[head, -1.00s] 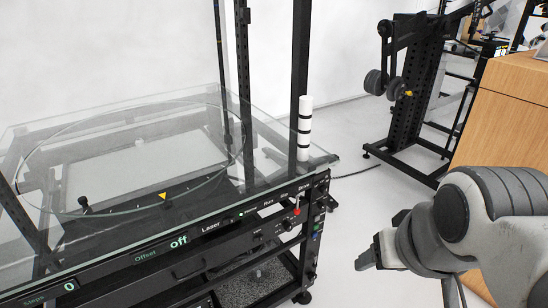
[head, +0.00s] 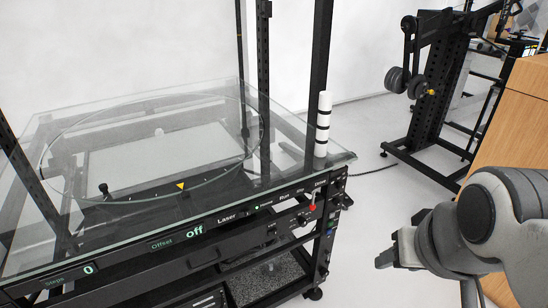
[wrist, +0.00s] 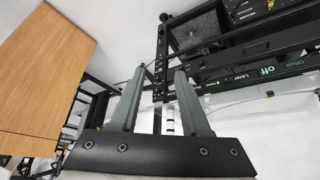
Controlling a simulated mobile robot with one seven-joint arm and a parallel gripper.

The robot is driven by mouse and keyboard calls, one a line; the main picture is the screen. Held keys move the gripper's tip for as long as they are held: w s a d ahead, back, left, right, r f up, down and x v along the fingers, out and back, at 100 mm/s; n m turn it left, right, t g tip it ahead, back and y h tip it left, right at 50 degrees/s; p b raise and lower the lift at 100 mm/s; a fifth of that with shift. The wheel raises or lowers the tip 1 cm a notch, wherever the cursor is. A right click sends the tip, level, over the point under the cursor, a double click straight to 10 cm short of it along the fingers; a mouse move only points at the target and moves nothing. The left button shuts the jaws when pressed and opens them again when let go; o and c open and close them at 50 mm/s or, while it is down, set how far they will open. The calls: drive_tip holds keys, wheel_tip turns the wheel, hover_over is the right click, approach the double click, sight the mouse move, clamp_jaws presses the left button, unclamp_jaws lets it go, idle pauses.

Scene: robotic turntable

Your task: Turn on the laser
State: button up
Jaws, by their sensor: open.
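The laser control sits on the turntable's front panel (head: 150,257), where the "Laser" label (head: 227,218) stands to the right of a green "off" readout (head: 195,231). A red-tipped lever (head: 312,207) is near the panel's right end, under the "Drive" label. The "off" readout also shows in the wrist view (wrist: 267,70). My gripper (head: 384,260) is to the right of the panel and apart from it. In the wrist view its two fingers (wrist: 157,88) are spread with nothing between them.
The glass turntable top (head: 70,235) has a protruding front edge above the panel. A white post with black bands (head: 323,125) stands at its right corner. A wooden cabinet (head: 515,120) is at right, a black weight rack (head: 435,110) behind. Open floor lies between.

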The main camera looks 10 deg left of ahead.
drive_tip(key=shift+w, duration=0.35)
drive_tip(key=shift+c, duration=1.1)
drive_tip(key=w+m, duration=0.1)
drive_tip(key=w, duration=0.1)
drive_tip(key=w+a+f+m, duration=0.1)
drive_tip(key=w, duration=0.1)
drive_tip(key=w+a+f+m+t, duration=0.1)
drive_tip(key=w, duration=0.2)
drive_tip(key=shift+f+p, duration=0.2)
drive_tip(key=shift+p, duration=0.1)
clamp_jaws()
drive_tip(key=w+a+f+m+y, duration=0.2)
drive_tip(key=w+a+f+m, duration=0.2)
drive_tip(key=a, duration=0.5)
drive_tip(key=w+a+f+m+t+y+p, duration=0.1)
drive_tip(key=w+a+f+m+y, duration=0.2)
drive_tip(key=w+a+f, duration=0.2)
drive_tip(key=a+f, duration=0.2)
drive_tip(key=a, duration=0.2)
drive_tip(key=shift+w+a+m+y, duration=0.15)
drive_tip(key=shift+w+m+y, duration=0.15)
drive_tip(key=shift+m, duration=0.1)
